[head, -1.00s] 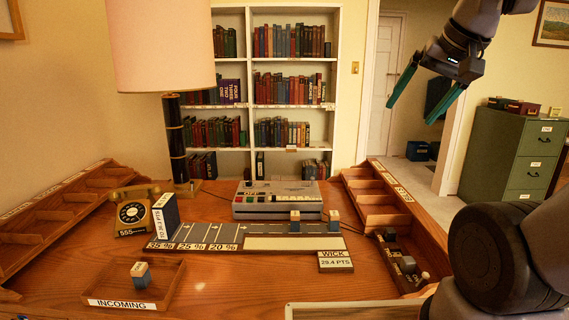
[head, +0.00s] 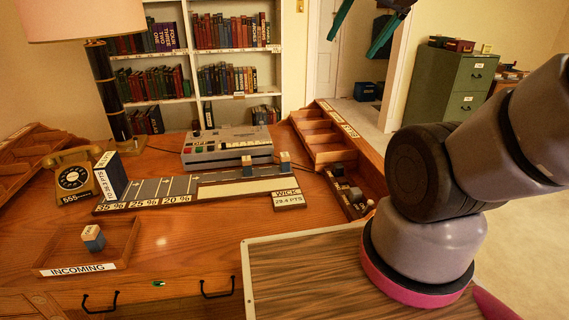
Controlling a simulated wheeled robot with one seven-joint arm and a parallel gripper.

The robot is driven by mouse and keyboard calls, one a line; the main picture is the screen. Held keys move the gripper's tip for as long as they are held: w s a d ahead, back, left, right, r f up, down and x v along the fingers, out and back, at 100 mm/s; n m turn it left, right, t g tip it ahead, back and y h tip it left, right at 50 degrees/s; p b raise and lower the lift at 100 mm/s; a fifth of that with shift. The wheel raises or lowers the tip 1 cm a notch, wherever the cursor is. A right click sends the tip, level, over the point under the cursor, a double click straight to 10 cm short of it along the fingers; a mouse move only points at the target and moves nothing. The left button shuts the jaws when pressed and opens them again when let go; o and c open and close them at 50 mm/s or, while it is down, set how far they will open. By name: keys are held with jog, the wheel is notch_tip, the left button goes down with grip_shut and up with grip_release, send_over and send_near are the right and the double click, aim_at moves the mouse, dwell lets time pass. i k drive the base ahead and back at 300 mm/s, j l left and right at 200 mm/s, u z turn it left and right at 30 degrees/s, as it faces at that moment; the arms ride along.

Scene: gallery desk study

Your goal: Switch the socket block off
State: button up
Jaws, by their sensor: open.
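I cannot pick out a socket block with certainty. A grey machine (head: 227,147) with red and green buttons and small labels stands at the back of the desk in the head view; its lettering is too small to read surely. Several small dark blocks (head: 352,194) and a pale round knob sit in the low tray at the desk's right side, and their details are unclear. My gripper (head: 350,48) is at the top edge, with its two teal fingers apart and empty. It is high, well away from the desk things, and its upper part is cut off.
A lamp (head: 108,90), a telephone (head: 73,178) and an INCOMING tray (head: 78,269) with a small block (head: 93,238) occupy the left side. A lane board (head: 215,188) lies mid-desk. Drawer handles (head: 218,293) show in front. A green cabinet (head: 445,85) stands right. Bare wood lies front centre.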

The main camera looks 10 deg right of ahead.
aim_at(370, 202)
jog(key=z, duration=0.7)
jog(key=k+l+u, duration=0.1)
jog(key=l, duration=0.15)
